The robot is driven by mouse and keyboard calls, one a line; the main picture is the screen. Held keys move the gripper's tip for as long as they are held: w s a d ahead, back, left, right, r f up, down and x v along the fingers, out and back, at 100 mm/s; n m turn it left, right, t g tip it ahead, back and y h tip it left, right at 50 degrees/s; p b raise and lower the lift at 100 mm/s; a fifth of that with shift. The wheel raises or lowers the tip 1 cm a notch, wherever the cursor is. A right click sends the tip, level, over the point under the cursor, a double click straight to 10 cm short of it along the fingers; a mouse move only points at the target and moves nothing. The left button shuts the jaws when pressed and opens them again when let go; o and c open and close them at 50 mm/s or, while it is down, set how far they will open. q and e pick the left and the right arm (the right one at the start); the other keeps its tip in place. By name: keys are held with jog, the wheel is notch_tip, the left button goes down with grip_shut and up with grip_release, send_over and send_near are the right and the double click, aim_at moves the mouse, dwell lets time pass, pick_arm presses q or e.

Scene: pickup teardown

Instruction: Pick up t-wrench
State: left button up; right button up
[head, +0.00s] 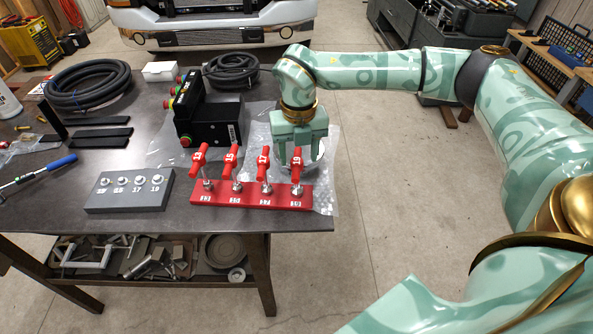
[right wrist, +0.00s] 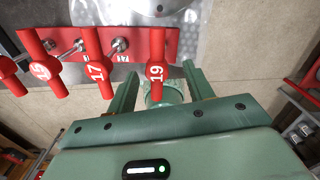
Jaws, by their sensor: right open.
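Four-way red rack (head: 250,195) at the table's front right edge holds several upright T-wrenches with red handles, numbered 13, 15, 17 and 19. The 19 T-wrench (head: 297,166) is the rightmost; it also shows in the right wrist view (right wrist: 157,68). My right gripper (head: 300,158) is open at the 19 handle. In the right wrist view one finger is on each side of the handle's near end, with visible gaps. The 17 T-wrench (head: 264,163) stands just left of it. My left gripper is not in view.
A grey block (head: 128,200) with numbered sockets lies left of the rack. A black box (head: 205,115) with buttons stands behind it on plastic wrap. Coiled hoses (head: 88,85) lie at the back.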

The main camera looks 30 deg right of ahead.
aim_at(297, 186)
notch_tip(297, 186, down, 7)
jog(key=shift+w+a+r+b, duration=0.1)
jog(key=shift+a+r+b, duration=0.1)
jog(key=shift+b, duration=0.15)
jog(key=shift+r, duration=0.1)
grip_shut()
